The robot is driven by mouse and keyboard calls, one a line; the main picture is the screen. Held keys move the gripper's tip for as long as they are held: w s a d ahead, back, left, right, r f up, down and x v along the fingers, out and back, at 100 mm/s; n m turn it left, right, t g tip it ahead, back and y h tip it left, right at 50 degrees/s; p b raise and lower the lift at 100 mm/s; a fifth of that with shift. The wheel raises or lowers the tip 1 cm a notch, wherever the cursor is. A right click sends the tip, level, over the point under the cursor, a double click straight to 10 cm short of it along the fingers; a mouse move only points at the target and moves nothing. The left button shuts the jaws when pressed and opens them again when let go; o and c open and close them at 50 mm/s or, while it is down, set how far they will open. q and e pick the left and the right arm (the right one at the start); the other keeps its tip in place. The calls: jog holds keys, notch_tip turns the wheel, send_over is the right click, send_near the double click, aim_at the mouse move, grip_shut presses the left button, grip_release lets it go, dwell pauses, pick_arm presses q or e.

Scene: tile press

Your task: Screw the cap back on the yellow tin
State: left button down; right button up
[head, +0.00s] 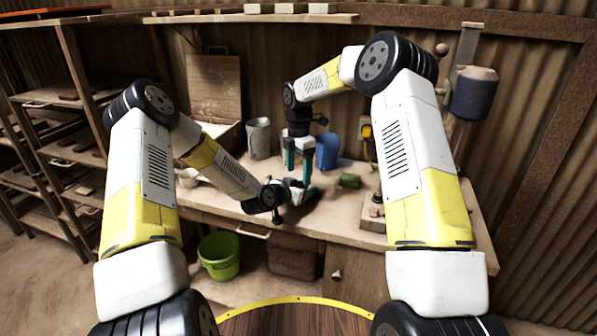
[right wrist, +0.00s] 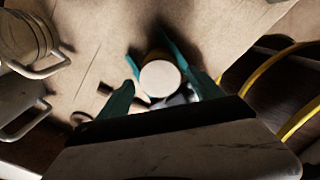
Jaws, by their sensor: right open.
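My right gripper (head: 298,174) points down over the workbench with its teal fingers apart. In the right wrist view, a round object with a pale flat top (right wrist: 161,79) and a darker side sits between those fingers. I cannot tell if it is the tin or the cap, or whether the fingers touch it. My left gripper (head: 290,203) is low over the bench, just under the right one, beside a small pale shape. Its jaws are too small and dark to read. A yellow item (head: 367,132) stands at the back, partly hidden by my right arm; I cannot tell what it is.
A blue container (head: 327,150) and a grey canister (head: 258,139) stand behind the grippers. A green block (head: 349,181) lies to their right. A pale bowl (head: 187,178) is at the bench's left. A green bucket (head: 219,257) is below. Bare bench (head: 335,207) shows in front.

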notch_tip(320, 180, up, 4)
jog(key=shift+r, duration=0.15)
jog(key=shift+o, duration=0.2)
jog(key=o, duration=0.5)
notch_tip(320, 180, up, 12)
jog(key=shift+f, duration=0.1)
dwell(0.3)
pick_arm(q)
jog(key=shift+c, duration=1.9)
grip_release()
jog(key=v, duration=0.7)
jog(key=shift+s+a, duration=0.2)
jog(key=shift+s, duration=0.15)
